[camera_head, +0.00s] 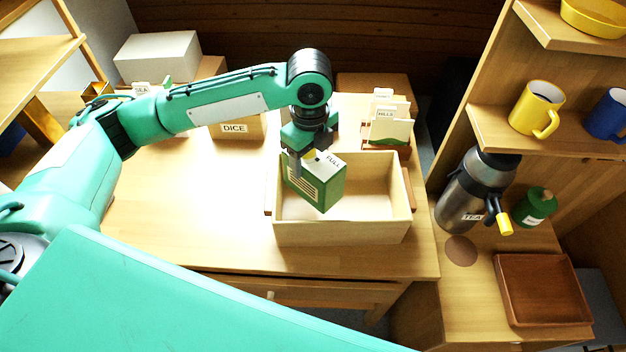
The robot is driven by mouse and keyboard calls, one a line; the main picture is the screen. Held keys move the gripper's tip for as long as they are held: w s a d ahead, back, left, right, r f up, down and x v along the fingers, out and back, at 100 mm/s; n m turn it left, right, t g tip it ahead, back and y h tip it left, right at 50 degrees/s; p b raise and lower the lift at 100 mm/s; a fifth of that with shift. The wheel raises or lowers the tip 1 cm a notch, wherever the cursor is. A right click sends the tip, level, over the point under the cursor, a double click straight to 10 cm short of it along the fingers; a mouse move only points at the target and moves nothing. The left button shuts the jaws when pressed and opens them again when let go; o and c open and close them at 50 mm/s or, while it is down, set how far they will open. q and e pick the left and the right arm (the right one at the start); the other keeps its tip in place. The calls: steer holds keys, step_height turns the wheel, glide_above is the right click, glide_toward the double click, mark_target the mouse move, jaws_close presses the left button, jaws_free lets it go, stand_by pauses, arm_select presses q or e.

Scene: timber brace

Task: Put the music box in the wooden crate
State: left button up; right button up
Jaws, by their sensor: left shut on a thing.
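The carton is tilted and hangs over the left part of the open wooden crate (345,234). Its lower end appears within the crate's walls; I cannot tell whether it touches the floor. The rest of the crate looks empty. I see nothing I can surely name as the music box. My right gripper is not in view.
A box marked DICE (236,128) and a letter holder (388,125) stand behind the crate. A flask marked TEA (468,188), a green bottle (535,207) and a brown tray (541,290) are on the right. Table (185,230) left of the crate is clear.

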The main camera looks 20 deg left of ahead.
arm_select(q)
step_height(320, 180, down, 4)
steer(key=shift+f, duration=0.15)
step_height(320, 180, down, 3)
steer(key=shift+f, duration=0.5)
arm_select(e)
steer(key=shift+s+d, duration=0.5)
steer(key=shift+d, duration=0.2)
arm_select(q)
steer(key=shift+f, duration=0.15)
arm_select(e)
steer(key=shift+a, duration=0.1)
